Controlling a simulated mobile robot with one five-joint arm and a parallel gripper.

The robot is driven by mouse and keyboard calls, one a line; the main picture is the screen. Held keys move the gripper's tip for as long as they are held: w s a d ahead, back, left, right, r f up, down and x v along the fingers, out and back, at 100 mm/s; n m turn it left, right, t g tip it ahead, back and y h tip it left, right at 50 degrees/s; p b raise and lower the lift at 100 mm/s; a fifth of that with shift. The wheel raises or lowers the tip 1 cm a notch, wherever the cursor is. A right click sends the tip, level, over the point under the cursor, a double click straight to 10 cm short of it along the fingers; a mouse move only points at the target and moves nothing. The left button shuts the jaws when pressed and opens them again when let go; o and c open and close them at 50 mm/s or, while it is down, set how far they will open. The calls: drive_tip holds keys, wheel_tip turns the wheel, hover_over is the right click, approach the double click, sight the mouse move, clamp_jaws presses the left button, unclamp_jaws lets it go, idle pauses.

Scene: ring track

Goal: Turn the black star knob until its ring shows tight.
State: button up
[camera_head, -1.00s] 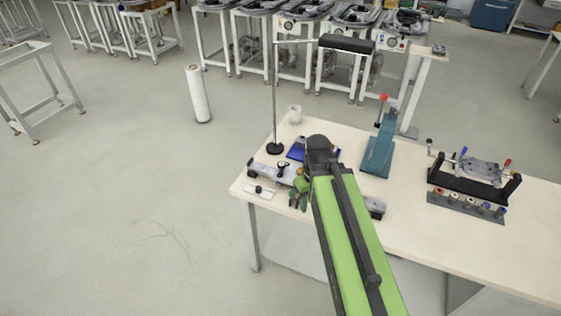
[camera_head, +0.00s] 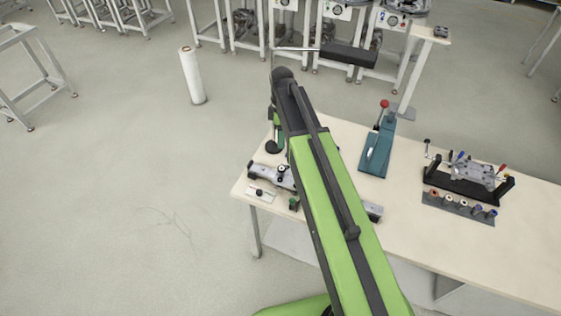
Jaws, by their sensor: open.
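A grey clamp-like fixture (camera_head: 267,174) lies near the left end of the table. A small black round part (camera_head: 281,168) stands on it; it may be the star knob, but its shape and its ring are too small to read. A second small black part (camera_head: 258,191) sits on a white plate in front of the fixture. My gripper (camera_head: 278,141) hangs beyond the fixture, near the lamp base, partly hidden by my arm. It is open and apart from the knob, with nothing seen in it.
A teal press (camera_head: 378,148) with a red-tipped lever stands behind my arm's right side. A black clamping fixture (camera_head: 466,186) is farther right. Bare table (camera_head: 410,225) lies between.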

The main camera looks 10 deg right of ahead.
sight(282, 168)
wheel_tip(282, 168, down, 17)
drive_tip(key=b, duration=1.7)
drive_tip(key=shift+s+f, duration=0.15)
drive_tip(key=shift+f, duration=0.05)
drive_tip(key=shift+r, duration=0.15)
clamp_jaws()
